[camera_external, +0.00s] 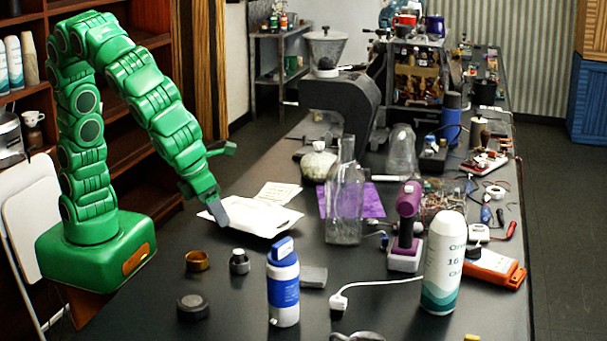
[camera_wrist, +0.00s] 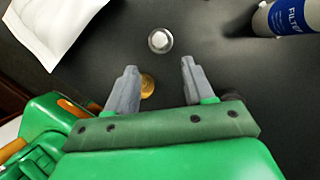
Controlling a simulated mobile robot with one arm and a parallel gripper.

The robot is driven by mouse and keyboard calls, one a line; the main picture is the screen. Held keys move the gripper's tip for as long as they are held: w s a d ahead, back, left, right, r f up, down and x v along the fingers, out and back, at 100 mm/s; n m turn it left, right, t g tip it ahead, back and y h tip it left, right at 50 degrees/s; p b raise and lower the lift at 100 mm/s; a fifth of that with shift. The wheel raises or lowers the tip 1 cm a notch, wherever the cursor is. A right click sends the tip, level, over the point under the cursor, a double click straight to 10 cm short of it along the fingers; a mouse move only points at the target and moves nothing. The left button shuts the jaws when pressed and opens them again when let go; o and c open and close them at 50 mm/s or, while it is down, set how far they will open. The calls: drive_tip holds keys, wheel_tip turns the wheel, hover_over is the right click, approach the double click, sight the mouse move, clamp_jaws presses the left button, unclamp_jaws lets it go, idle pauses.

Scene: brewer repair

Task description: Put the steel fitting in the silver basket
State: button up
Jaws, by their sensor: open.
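A dark round piece (camera_external: 193,307) lies nearer the camera. I cannot tell which piece is the silver basket.
A glass bottle (camera_external: 344,210) and a tall white canister (camera_external: 443,265) stand farther right.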

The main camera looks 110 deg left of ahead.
drive_tip(key=shift+s+d+r, duration=0.1)
drive_tip(key=shift+s+r, duration=0.05)
drive_tip(key=shift+r, duration=0.3)
